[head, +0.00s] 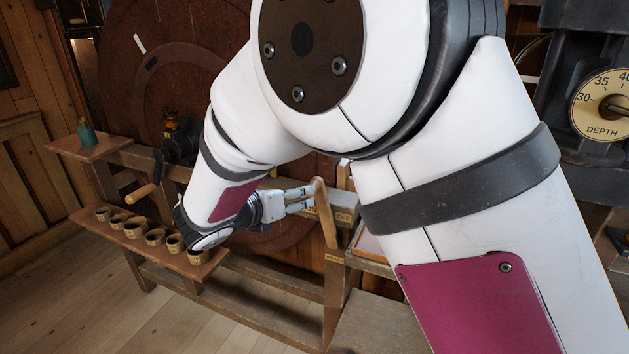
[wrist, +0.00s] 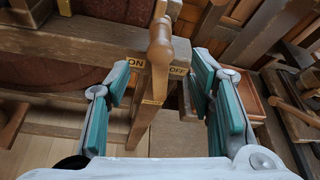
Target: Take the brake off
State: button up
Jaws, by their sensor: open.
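The brake lever (head: 325,212) is a wooden handle at the front of the bench, right of the big brown wheel (head: 130,75). In the wrist view the lever (wrist: 159,52) stands between an ON label (wrist: 134,63) on its left and an OFF label (wrist: 178,70) on its right. It hides the board between the labels, so its exact setting is hard to tell. My gripper (head: 298,200) reaches toward the lever from the left in the head view. In the wrist view my gripper (wrist: 160,75) is open, a green-padded finger on each side of the lever, with gaps on both sides.
A low shelf (head: 185,270) at the left carries several small round pots (head: 134,227). A wooden crank handle (head: 140,194) sticks out above it. A teal bottle (head: 86,134) stands on a small ledge. A depth dial (head: 603,103) is at the right. My arm covers much of the middle.

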jog(key=x, duration=0.7)
jog(key=shift+w+d+f, duration=0.1)
jog(key=shift+w, duration=0.1)
grip_shut()
